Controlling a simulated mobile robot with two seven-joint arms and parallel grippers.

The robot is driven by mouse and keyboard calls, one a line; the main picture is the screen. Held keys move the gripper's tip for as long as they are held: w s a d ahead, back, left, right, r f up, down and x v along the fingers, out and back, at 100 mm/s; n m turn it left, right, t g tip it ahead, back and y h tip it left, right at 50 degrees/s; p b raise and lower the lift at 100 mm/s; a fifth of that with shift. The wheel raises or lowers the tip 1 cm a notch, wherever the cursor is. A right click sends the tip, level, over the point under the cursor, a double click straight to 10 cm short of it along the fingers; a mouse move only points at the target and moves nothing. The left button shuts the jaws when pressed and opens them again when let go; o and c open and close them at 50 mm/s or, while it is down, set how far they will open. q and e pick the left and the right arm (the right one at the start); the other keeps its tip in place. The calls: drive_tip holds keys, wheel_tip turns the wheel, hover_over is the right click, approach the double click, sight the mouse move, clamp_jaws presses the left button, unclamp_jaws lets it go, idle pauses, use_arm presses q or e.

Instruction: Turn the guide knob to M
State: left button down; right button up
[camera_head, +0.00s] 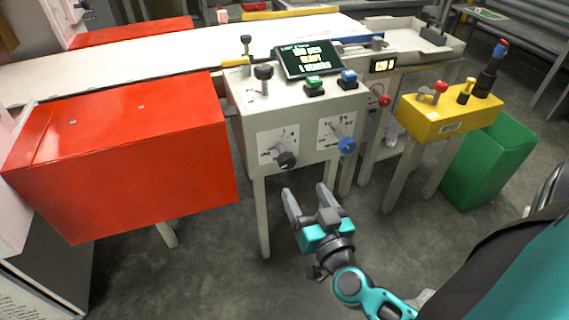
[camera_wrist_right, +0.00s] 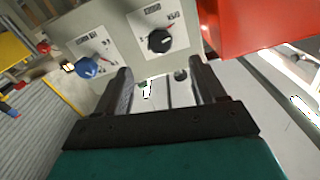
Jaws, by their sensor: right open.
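A light grey control box (camera_head: 240,90) has two dial plates on its front. The left plate carries a black knob (camera_head: 286,159); the right plate carries a blue knob (camera_head: 347,145). The dial lettering is too small to tell which one is the guide knob. In the right wrist view the black knob (camera_wrist_right: 160,40) shows ahead, beyond the fingertips, and the blue knob (camera_wrist_right: 87,67) is to its left. My right gripper (camera_head: 304,189) is open and empty, below and in front of the box, touching neither knob. Its two fingers (camera_wrist_right: 161,68) also show apart in the wrist view. My left gripper is out of view.
A red cover (camera_head: 130,150) stands left of the box. A lit screen (camera_head: 308,60), green and blue buttons and a black-topped lever (camera_head: 264,75) are on top. A yellow box (camera_head: 450,118) and a green bin (camera_head: 490,160) stand right. The floor before the box is clear.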

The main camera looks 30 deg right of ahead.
sight(289, 164)
drive_tip(key=x, duration=1)
drive_tip(key=shift+w+b, duration=0.2)
drive_tip(key=shift+b, duration=0.2)
drive_tip(key=shift+w+d, duration=0.1)
drive_tip(key=shift+w, duration=0.45)
drive_tip(key=shift+c, duration=0.3)
drive_tip(key=c, duration=1)
